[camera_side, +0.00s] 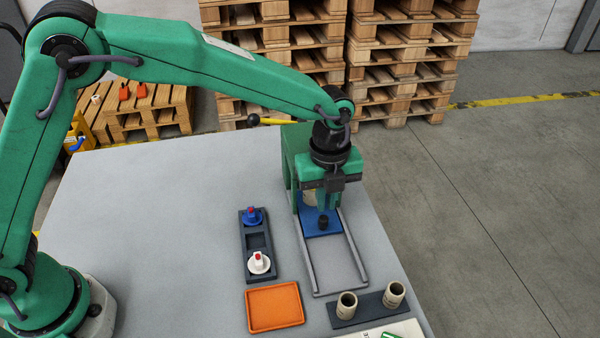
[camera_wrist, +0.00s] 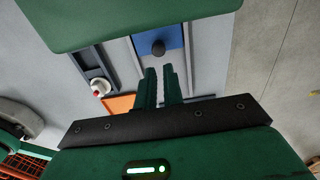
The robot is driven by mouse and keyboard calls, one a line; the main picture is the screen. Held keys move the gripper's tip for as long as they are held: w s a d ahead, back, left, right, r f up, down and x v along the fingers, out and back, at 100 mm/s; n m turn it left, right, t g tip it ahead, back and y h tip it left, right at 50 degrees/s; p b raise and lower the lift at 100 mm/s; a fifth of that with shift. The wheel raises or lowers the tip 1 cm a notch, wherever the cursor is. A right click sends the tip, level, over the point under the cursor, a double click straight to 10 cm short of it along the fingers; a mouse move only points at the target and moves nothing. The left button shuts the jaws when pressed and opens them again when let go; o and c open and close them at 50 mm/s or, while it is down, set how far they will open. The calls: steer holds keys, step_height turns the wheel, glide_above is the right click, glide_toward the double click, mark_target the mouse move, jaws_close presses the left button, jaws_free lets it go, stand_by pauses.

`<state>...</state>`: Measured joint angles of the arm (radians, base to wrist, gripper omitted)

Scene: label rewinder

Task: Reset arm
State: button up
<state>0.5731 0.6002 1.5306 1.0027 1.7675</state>
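My gripper (camera_side: 328,208) hangs downward over the blue sliding plate (camera_side: 318,226) in front of the green machine body (camera_side: 292,150). In the wrist view the two green fingers (camera_wrist: 160,70) stand parted with a narrow gap and nothing between them. A black knob (camera_side: 323,222) stands on the blue plate just below the fingertips. In the wrist view the knob (camera_wrist: 158,48) shows beyond the tips, apart from them as far as I can tell. A beige roll (camera_side: 309,197) sits behind the fingers, partly hidden. The plate is at the machine end of two grey rails (camera_side: 350,250).
An orange tray (camera_side: 274,307) lies in front. Two beige tubes (camera_side: 347,305) stand on a dark holder at front right. A yellow lever (camera_side: 275,121) juts left. The table's left side is clear.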

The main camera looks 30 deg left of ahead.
steer(key=s+a+r+n+t+h, duration=0.1)
steer(key=s+a+r+n+t, duration=0.3)
steer(key=a+r+n, duration=1)
steer(key=s+a+r+n+t+y, duration=0.1)
steer(key=s+a+n, duration=1.1)
steer(key=s, duration=0.5)
steer(key=shift+s+a+n+t, duration=0.2)
steer(key=shift+a+n+t, duration=0.15)
steer(key=shift+a, duration=0.8)
